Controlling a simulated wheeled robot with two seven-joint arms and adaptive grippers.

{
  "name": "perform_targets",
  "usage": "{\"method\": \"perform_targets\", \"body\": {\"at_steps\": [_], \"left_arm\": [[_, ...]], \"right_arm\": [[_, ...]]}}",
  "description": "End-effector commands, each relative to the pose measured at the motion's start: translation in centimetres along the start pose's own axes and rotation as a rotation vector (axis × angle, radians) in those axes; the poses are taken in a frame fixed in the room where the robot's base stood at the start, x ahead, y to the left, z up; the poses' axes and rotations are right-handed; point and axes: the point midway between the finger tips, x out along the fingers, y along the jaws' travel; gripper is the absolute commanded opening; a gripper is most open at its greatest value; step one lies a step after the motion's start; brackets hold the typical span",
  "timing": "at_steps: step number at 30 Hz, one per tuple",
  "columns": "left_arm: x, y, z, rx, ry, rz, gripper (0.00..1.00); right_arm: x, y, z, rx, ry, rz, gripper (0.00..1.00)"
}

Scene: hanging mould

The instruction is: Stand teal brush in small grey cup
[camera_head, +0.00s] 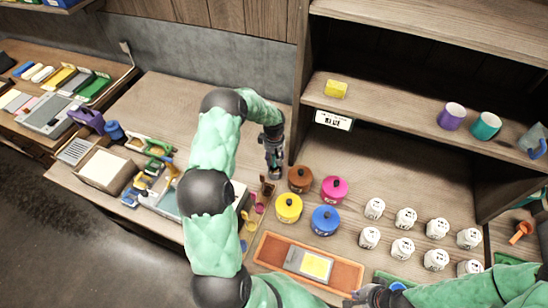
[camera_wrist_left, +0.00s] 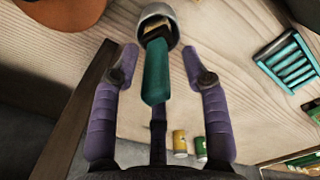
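In the left wrist view a teal brush (camera_wrist_left: 155,75) points its handle toward my camera. Its brownish end lies at the mouth of a small grey cup (camera_wrist_left: 145,11) and appears to be inside the rim. My left gripper (camera_wrist_left: 158,62) is open, with purple fingers on both sides of the handle and visible gaps to it. In the head view my left gripper (camera_head: 274,160) is low over the table beside the shelf upright; the brush and cup cannot be made out there. My right gripper (camera_head: 376,297) is at the bottom edge, partly cut off, its fingers unclear.
Brown, pink, yellow and blue lidded pots (camera_head: 325,220) stand right of my left gripper. Several white jars (camera_head: 402,248) stand further right. An orange tray (camera_head: 272,248) lies in front. A shelf (camera_head: 400,112) with cups is behind. Bare table lies left of the gripper.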

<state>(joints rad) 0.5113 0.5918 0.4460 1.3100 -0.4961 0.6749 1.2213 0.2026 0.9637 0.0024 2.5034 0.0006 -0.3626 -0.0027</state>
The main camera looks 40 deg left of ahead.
Motion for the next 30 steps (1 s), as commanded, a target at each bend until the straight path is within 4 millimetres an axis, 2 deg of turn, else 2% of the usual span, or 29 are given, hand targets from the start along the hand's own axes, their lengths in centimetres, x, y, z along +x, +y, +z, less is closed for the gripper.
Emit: {"method": "perform_targets", "body": {"at_steps": [5,8,11,21,24,30], "left_arm": [[-0.1,0.0,0.0,0.0,0.0,0.0,0.46],[-0.9,0.1,-0.1,0.0,0.001,0.002,0.46],[-2.3,0.1,-0.1,-0.001,0.002,0.003,0.46],[-8.9,0.1,0.0,0.001,0.002,0.002,0.46],[-10.3,0.1,0.0,0.0,0.001,0.001,0.46],[-11.8,0.0,0.0,-0.001,0.0,0.0,0.46]], "right_arm": [[0.0,0.0,0.0,0.0,0.0,0.0,0.0],[0.0,0.0,0.0,0.0,0.0,0.0,0.0],[0.0,0.0,0.0,0.0,0.0,0.0,0.0],[0.0,0.0,0.0,0.0,0.0,0.0,0.0],[0.0,0.0,0.0,0.0,0.0,0.0,0.0],[0.0,0.0,0.0,0.0,0.0,0.0,0.0]]}}
